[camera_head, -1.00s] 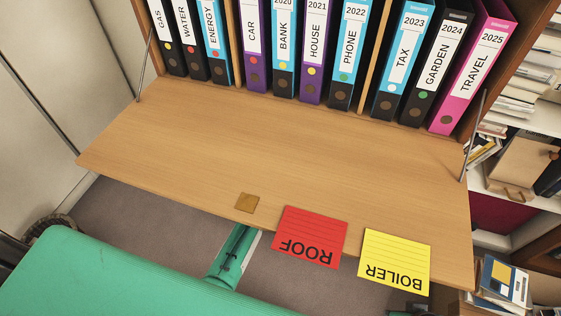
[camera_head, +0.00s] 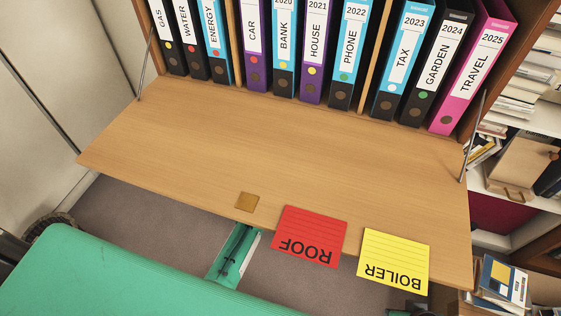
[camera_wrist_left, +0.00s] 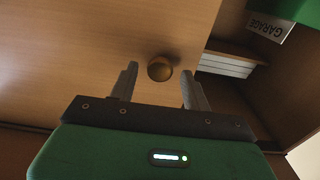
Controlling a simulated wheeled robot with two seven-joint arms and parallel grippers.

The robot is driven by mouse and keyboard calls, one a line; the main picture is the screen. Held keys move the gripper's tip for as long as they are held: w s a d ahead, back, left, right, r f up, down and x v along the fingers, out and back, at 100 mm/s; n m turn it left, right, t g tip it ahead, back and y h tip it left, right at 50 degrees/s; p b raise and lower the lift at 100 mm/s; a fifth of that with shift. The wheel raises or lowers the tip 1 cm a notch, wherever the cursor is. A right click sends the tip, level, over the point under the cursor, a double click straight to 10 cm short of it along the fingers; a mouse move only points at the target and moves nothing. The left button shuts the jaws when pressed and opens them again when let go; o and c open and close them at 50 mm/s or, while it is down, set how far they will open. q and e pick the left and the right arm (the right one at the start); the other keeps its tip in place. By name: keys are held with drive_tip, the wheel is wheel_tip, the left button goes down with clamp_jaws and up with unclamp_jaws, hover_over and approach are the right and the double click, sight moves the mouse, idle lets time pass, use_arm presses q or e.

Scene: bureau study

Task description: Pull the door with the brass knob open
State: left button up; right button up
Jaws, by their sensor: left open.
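The brass knob (camera_wrist_left: 159,68) shows in the left wrist view on a wooden door (camera_wrist_left: 80,50). My left gripper (camera_wrist_left: 159,82) is open, with one finger on each side of the knob. I cannot tell whether either finger touches it. A dark gap and a compartment lie right of the door's edge; I cannot tell whether the door stands ajar. In the head view the knob and door are hidden below the wooden desk flap (camera_head: 270,150). My right gripper is not in view.
Several binders (camera_head: 350,50) stand above the flap. A red ROOF card (camera_head: 308,232), a yellow BOILER card (camera_head: 395,258) and a small brown square (camera_head: 247,202) lie near its front edge. White papers (camera_wrist_left: 226,65) and a GARAGE label (camera_wrist_left: 268,27) show right of the door.

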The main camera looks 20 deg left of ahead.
use_arm(q)
drive_tip(key=s+p, duration=0.1)
drive_tip(key=s, duration=1.1)
drive_tip(key=shift+s+a, duration=0.2)
drive_tip(key=shift+s, duration=0.05)
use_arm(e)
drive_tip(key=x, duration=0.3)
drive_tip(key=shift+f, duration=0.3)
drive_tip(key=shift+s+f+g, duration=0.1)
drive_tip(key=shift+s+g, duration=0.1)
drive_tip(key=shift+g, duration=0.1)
